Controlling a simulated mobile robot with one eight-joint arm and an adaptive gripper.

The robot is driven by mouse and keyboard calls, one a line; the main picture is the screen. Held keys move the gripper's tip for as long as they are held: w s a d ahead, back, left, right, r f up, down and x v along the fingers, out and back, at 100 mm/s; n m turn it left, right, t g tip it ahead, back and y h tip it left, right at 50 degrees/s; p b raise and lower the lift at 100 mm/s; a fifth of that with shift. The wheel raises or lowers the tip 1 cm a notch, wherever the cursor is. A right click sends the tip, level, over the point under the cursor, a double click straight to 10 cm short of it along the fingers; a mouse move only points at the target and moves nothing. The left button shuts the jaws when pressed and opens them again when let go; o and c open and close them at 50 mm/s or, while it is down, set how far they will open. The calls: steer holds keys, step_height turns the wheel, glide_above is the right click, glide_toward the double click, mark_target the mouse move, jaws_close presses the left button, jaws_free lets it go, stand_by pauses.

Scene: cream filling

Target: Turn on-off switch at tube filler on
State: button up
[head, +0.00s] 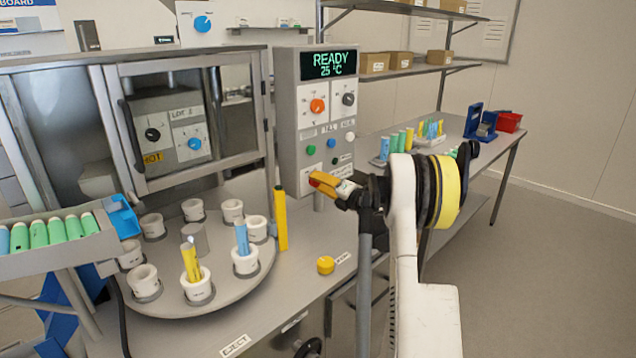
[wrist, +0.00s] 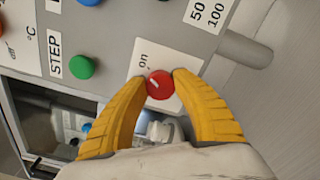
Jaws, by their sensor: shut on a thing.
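The tube filler's control panel (head: 285,125) stands in the middle of the head view, and its display reads READY 25 °C. The on-off switch is a small red knob (wrist: 159,85) with a white mark, on a white label where "on" is readable. My gripper (head: 314,179) reaches the lower part of the panel in the head view and hides the switch there. In the wrist view, the yellow fingers of my gripper (wrist: 163,76) are shut on the red knob, one on each side. The exact angle of the white mark is hard to read.
A green STEP button (wrist: 82,67) and a blue button (wrist: 90,2) sit near the switch. A round turntable (head: 220,290) with white cups and several tubes is left of the panel. A yellow button (head: 326,265) is on the bench below. Shelves stand at the back.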

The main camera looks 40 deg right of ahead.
stand_by(0.3)
steer(key=o, duration=1.2)
steer(key=s, duration=1.2)
steer(key=shift+d, duration=0.2)
